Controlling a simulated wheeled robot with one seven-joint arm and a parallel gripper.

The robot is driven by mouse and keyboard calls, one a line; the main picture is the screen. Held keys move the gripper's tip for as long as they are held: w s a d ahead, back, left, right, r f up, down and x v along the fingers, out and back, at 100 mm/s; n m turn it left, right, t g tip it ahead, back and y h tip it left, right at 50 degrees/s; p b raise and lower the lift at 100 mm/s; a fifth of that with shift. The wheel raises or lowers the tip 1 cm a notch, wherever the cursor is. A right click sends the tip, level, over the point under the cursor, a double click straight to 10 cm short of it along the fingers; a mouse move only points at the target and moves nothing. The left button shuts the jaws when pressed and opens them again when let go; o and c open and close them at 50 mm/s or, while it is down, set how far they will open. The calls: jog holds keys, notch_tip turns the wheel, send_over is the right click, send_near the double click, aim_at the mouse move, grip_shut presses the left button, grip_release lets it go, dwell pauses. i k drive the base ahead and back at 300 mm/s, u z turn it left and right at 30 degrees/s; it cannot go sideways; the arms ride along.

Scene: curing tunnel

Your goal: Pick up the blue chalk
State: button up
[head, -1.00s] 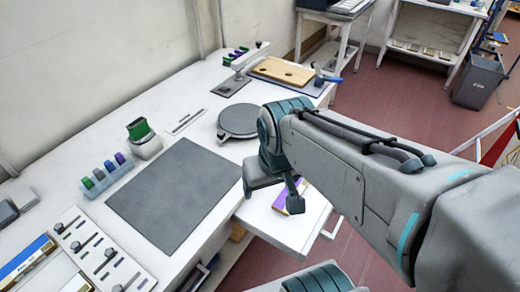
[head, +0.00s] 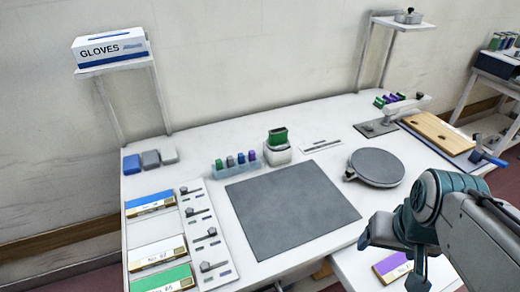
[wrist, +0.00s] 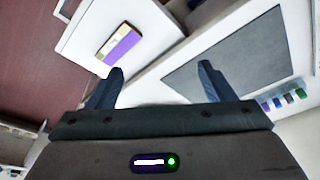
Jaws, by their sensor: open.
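The row runs from green at the left to purple at the right. A blue stick (head: 241,158), which looks like the blue chalk, stands beside the purple one. The row also shows at the right edge of the wrist view, where the blue one (wrist: 277,103) is small. My gripper (head: 390,262) is open and empty, at the bench's front right, well apart from the rack. Its two fingers (wrist: 160,72) show spread in the wrist view.
The dark mat (head: 290,208) lies flat and bare. A round grey plate (head: 376,167) and a wooden board (head: 439,131) are to its right. A green-topped holder (head: 278,147) stands near the rack.

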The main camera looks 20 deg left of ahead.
aim_at(242, 158)
jog(key=z, duration=1.5)
jog(key=k, duration=1.45)
jog(key=u, duration=2)
jog(key=i, duration=0.5)
